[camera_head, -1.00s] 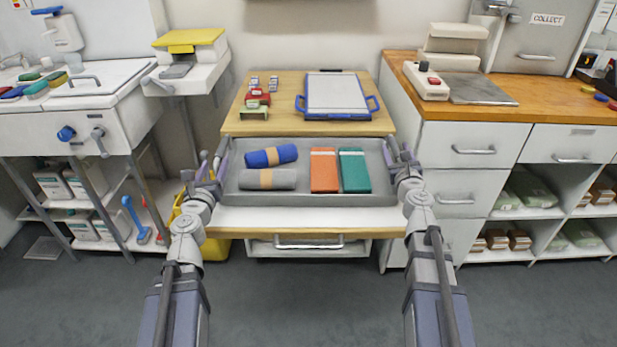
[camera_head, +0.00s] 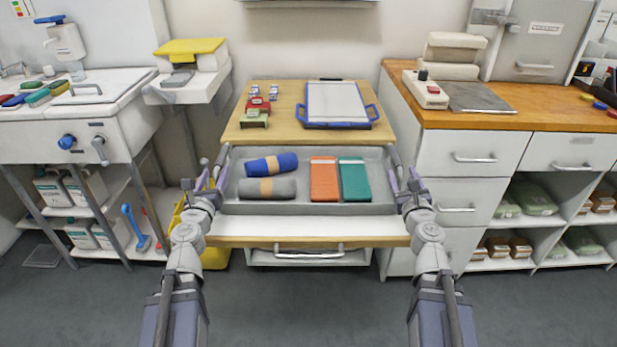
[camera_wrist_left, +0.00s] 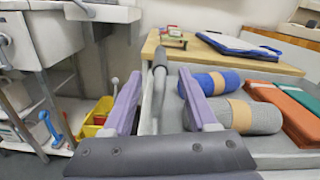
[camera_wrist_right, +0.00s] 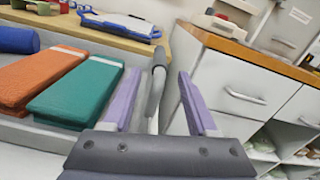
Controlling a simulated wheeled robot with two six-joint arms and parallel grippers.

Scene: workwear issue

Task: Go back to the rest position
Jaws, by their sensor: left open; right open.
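A grey tray (camera_head: 310,208) sits on the front of the wooden table. It holds a blue roll (camera_head: 288,161), a grey roll (camera_head: 290,187), an orange pack (camera_head: 324,180) and a green pack (camera_head: 362,180). My left gripper (camera_head: 208,178) is open at the tray's left end. In the left wrist view a grey bar-like tray handle (camera_wrist_left: 158,75) shows between its spread fingers. My right gripper (camera_head: 404,182) is open at the tray's right end. In the right wrist view the other handle (camera_wrist_right: 155,85) shows between its fingers. Neither gripper visibly grips its handle.
A blue-rimmed board (camera_head: 337,124) and small red and green items (camera_head: 257,110) lie at the table's back. A white sink unit (camera_head: 70,135) stands left, with a yellow bin (camera_head: 215,254) below. A drawer cabinet (camera_head: 470,158) stands close on the right. Floor in front is clear.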

